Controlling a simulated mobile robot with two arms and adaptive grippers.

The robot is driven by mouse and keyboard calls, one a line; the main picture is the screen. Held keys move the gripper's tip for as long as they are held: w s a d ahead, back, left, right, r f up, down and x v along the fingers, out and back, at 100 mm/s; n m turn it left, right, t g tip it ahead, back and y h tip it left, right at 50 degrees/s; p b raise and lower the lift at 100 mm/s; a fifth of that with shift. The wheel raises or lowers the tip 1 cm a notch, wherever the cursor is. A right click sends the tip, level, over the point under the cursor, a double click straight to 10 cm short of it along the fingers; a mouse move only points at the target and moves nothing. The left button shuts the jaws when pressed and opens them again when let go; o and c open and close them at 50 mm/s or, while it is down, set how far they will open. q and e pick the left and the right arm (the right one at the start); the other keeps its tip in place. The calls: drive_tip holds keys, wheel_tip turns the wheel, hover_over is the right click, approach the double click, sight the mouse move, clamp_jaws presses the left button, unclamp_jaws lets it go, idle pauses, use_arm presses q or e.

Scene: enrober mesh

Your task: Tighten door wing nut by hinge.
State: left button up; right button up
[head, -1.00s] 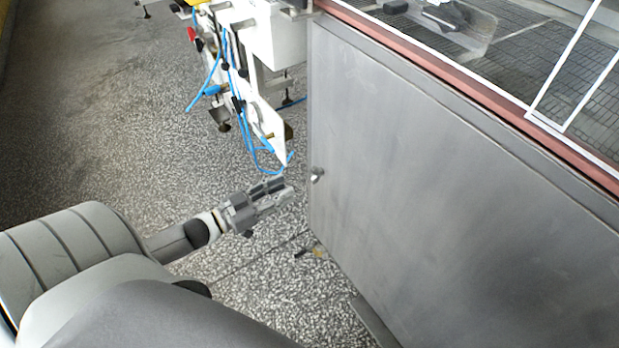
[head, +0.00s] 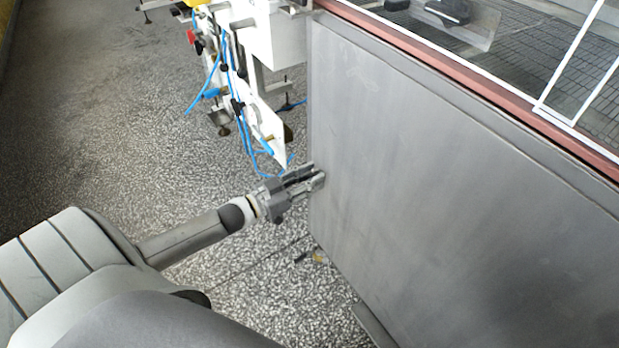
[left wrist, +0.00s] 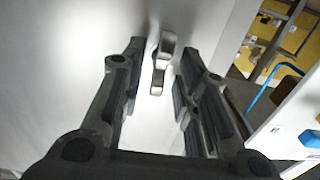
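The wing nut (left wrist: 162,62) is a small grey metal piece on the door face in the left wrist view. In that view it sits between the fingertips of my left gripper (left wrist: 163,54), with a gap visible on both sides. The left gripper is open, and its fingers point at the door. In the head view my left gripper (head: 314,177) is at the left edge of the grey metal door (head: 430,190) and hides the wing nut. Whether a finger touches the door is unclear. My right gripper is not in view.
White machine parts with blue hoses (head: 240,105) stand behind the gripper, left of the door. A reddish-brown rail (head: 450,65) runs along the door's top, with a mesh belt (head: 530,60) beyond. The speckled floor (head: 130,140) to the left is mostly clear.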

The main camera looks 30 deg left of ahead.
use_arm(q)
clamp_jaws()
